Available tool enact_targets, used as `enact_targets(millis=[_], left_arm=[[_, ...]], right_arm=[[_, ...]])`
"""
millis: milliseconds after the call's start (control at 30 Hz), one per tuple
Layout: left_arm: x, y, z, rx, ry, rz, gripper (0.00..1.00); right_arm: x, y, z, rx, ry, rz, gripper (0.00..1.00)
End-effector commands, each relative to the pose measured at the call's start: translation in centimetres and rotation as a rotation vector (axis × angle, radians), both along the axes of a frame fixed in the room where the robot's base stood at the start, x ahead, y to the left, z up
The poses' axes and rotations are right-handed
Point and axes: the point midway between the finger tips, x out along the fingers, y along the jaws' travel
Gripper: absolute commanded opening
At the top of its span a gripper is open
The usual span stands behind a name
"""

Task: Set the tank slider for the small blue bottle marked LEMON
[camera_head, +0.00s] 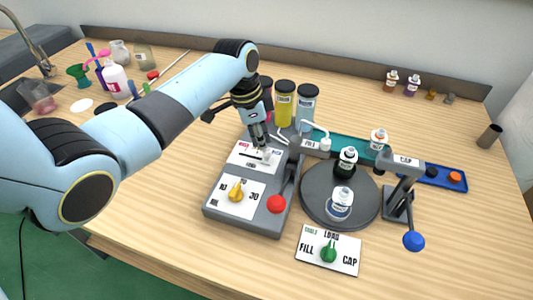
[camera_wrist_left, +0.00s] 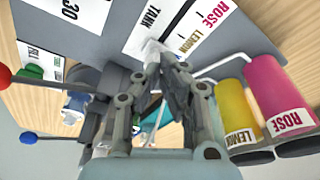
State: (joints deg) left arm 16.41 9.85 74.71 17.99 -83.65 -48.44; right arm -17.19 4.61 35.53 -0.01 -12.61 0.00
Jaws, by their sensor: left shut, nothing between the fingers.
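The tank slider panel (camera_head: 243,153) is a white plate on the grey dispenser, printed TANK, ROSE and LEMON in the wrist view (camera_wrist_left: 207,25). A pale slider knob (camera_wrist_left: 150,50) shows by the fingertips. My left gripper (camera_head: 263,148) points down at the panel, shut and empty, its tips close to the knob; I cannot tell whether they touch. The gripper also shows in the wrist view (camera_wrist_left: 168,62) and hides part of the slot. A small pale-blue bottle (camera_head: 340,206) stands at the front of the turntable (camera_head: 315,203); its label is too small to read. My right gripper is out of view.
Yellow (camera_head: 285,105) and blue (camera_head: 306,108) tanks stand behind the dispenser, with a pink one partly hidden. A red-knobbed lever (camera_head: 277,204) and yellow dial (camera_head: 236,192) are nearby. A dark bottle (camera_head: 345,168) shares the turntable. A blue-knobbed capper lever (camera_head: 413,240) stands right.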

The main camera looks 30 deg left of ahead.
Motion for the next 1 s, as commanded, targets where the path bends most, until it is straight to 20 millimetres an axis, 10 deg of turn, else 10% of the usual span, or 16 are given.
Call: enact_targets(millis=[1000], left_arm=[[-0.6,2.3,0.0,0.000,0.000,0.001,0.00]], right_arm=[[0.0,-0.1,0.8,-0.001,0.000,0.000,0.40]])
